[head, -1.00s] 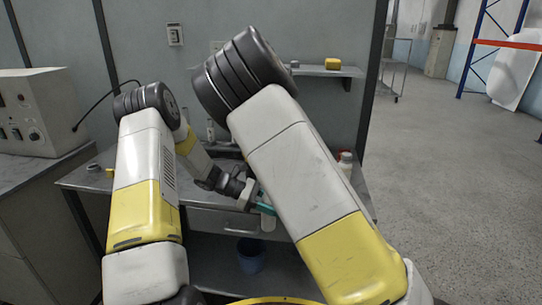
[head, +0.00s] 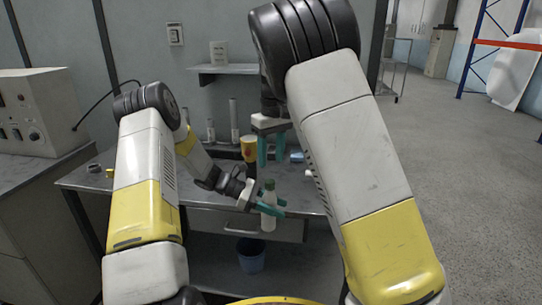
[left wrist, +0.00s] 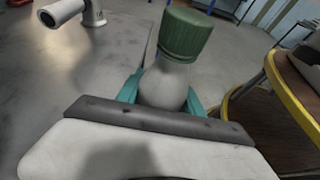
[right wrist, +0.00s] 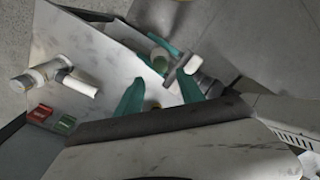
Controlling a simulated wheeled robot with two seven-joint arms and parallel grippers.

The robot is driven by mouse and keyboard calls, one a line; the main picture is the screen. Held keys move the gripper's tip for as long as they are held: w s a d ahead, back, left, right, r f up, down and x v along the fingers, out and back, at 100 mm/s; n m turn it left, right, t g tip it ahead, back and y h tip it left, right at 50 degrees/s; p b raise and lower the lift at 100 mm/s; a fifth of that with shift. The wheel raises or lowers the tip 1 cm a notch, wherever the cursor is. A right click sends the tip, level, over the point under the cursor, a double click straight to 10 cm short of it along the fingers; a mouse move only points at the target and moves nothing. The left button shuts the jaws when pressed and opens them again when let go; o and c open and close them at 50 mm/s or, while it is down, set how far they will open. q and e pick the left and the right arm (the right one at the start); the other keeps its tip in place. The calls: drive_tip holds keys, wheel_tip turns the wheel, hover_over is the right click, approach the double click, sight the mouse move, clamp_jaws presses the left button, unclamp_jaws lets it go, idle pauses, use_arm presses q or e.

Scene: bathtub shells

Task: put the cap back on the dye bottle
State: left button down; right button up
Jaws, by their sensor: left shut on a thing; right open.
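The dye bottle (head: 268,218) is white and upright, held in front of the bench edge by my left gripper (head: 270,208), which is shut on it. The green cap (head: 269,185) sits on top of the bottle. In the left wrist view, the cap (left wrist: 187,33) covers the neck above the white shoulder (left wrist: 165,82); whether it is fully tightened cannot be told. My right gripper (head: 271,150) is above and behind the bottle, with its teal fingers apart and pointing down, empty. Its open fingers (right wrist: 160,93) also show in the right wrist view.
Clear cylinders (head: 233,120) stand farther back, below a shelf (head: 225,69). A blue bin (head: 250,256) is under the bench. Red (right wrist: 40,113) and green (right wrist: 65,124) blocks show in the right wrist view.

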sight(270, 181)
drive_tip(key=shift+a+f, duration=0.15)
drive_tip(key=shift+f, duration=3.85)
clamp_jaws()
drive_tip(key=m, duration=0.8)
drive_tip(key=shift+m, duration=0.3)
drive_tip(key=shift+o, duration=0.4)
unclamp_jaws()
